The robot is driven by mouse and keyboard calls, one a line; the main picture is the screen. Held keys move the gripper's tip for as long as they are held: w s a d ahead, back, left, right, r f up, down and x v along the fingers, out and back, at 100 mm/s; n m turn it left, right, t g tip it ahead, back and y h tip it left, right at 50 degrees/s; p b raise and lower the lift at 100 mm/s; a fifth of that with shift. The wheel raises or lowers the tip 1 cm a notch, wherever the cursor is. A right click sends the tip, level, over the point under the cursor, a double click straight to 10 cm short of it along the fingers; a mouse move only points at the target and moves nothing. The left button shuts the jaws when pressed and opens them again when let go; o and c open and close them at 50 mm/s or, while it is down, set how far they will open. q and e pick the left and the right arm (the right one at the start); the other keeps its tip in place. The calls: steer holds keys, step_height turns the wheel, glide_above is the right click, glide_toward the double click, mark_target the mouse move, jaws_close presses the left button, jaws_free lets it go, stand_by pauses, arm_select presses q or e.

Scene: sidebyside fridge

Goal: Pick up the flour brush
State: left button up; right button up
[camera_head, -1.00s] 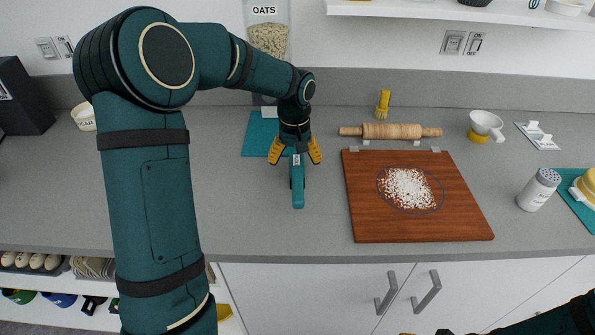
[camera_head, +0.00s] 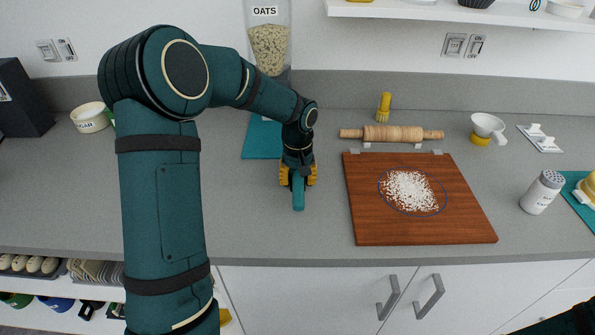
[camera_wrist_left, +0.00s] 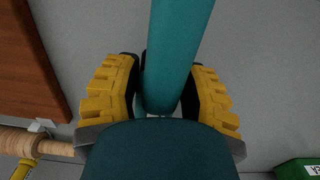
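A long teal handle, which looks like that of the flour brush (camera_head: 298,200), lies on the grey counter left of the cutting board, pointing at the front edge. Its far end is hidden under my left gripper (camera_head: 298,177), so I cannot see any bristles. The yellow fingers are closed in on both sides of the handle. In the left wrist view the handle (camera_wrist_left: 178,45) runs between the fingers (camera_wrist_left: 166,92), which appear to press on it. It seems still at counter height. My right gripper is out of view.
A wooden board (camera_head: 365,225) with white flour lies to the right. Behind it are a rolling pin (camera_head: 393,133) and an upright yellow brush (camera_head: 384,107). An oats container (camera_head: 269,45) stands behind my left arm. A white shaker (camera_head: 541,192) stands at right.

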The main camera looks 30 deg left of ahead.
arm_select(q)
steer(key=c, duration=0.4)
step_height(320, 180, up, 10)
steer(key=shift+r+p, duration=0.1)
steer(key=shift+p, duration=1)
steer(key=shift+o, duration=1.1)
steer(key=shift+c, duration=0.7)
